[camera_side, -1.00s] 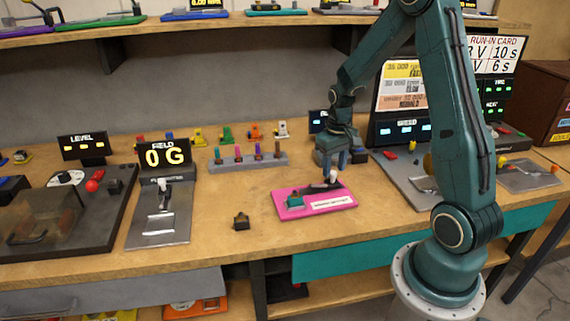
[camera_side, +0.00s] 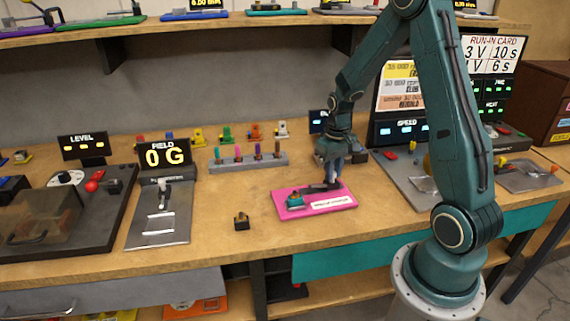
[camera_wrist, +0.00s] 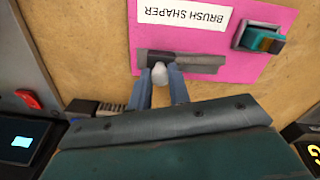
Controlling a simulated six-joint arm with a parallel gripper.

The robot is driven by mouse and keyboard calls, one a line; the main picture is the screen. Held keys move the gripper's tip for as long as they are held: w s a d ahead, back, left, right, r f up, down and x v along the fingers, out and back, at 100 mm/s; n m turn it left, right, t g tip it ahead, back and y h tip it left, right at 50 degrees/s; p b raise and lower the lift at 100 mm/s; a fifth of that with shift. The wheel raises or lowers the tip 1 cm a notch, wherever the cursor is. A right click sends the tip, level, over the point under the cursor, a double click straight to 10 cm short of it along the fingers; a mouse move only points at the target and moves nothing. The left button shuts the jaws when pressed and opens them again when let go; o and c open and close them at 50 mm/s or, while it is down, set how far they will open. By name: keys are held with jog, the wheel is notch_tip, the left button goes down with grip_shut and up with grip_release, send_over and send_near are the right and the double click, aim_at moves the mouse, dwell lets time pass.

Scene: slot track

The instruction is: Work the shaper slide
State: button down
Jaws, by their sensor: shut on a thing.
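The brush shaper is a pink board (camera_side: 293,212) lying on the bench, with a white label; the wrist view shows the board (camera_wrist: 175,38) with the words BRUSH SHAPER upside down. A dark slot track (camera_wrist: 200,62) runs along it, with a pale rounded slide knob (camera_wrist: 159,73) at its left end in the wrist view. A teal block (camera_wrist: 262,37) sits on the board, also in the side view (camera_side: 295,201). My gripper (camera_wrist: 160,76) is shut on the knob, its blue-grey fingers on either side. In the side view my gripper (camera_side: 333,182) stands over the board's right part.
A small dark block (camera_side: 241,221) lies left of the board. A grey rack (camera_side: 248,162) with several coloured pegs stands behind it. The FIELD display fixture (camera_side: 163,155) is at left, the SPEED panel (camera_side: 406,131) at right. Bare bench lies around the board.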

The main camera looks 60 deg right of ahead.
jog(key=shift+w+a, duration=1.55)
jog(key=shift+a, duration=0.1)
jog(key=c, duration=1.3)
grip_release()
jog(key=shift+r, duration=0.15)
notch_tip(320, 180, up, 14)
jog(key=shift+f, duration=0.2)
